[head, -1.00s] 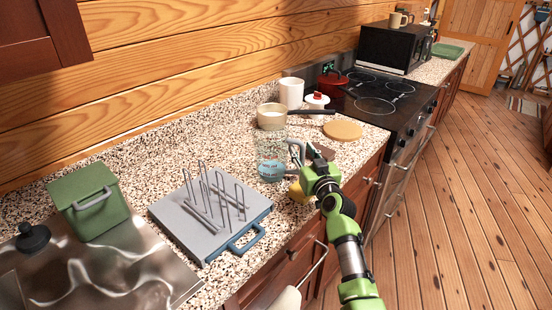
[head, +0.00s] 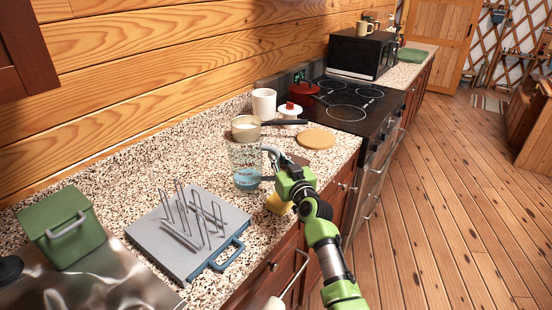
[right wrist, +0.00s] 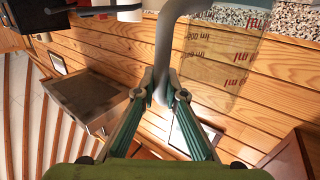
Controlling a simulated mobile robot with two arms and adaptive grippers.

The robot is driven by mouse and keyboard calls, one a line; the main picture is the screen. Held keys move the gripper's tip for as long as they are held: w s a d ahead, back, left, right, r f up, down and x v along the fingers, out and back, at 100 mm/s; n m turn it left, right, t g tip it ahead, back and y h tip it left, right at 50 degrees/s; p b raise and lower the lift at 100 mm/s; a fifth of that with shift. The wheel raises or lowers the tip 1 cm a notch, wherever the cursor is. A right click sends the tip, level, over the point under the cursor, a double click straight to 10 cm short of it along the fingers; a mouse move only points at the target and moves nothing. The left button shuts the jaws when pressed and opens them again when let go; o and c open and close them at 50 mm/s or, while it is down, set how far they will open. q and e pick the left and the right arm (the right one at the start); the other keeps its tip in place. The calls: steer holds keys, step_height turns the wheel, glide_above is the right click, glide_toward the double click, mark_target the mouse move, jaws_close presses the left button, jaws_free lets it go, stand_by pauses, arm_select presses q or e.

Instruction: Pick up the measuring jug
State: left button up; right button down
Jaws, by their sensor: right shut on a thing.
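The measuring jug (head: 246,166) is clear, with red markings and a bluish lower part. It appears upright at the middle of the speckled counter (head: 165,165). My right gripper (head: 283,172) is at the jug's right side, shut on its grey handle. In the right wrist view, the two fingers (right wrist: 160,92) close on the handle (right wrist: 165,50), and the clear jug wall with red marks (right wrist: 222,60) shows to the right. I cannot tell whether the jug's base touches the counter. My left gripper is not in view.
A grey board with wire prongs (head: 170,262) lies left of the jug, beside a green bin (head: 62,228). A beige pot (head: 245,133), white canister (head: 264,104) and round wooden board (head: 316,139) stand behind. A yellow item (head: 278,204) is below my gripper, near the counter edge.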

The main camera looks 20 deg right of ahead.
steer(key=s+a+r+p, duration=0.3)
steer(key=s+r+p, duration=0.7)
steer(key=s+p, duration=0.3)
steer(key=shift+s+a+r+p, duration=0.25)
steer(key=shift+a+r+p, duration=0.15)
steer(key=shift+p, duration=0.1)
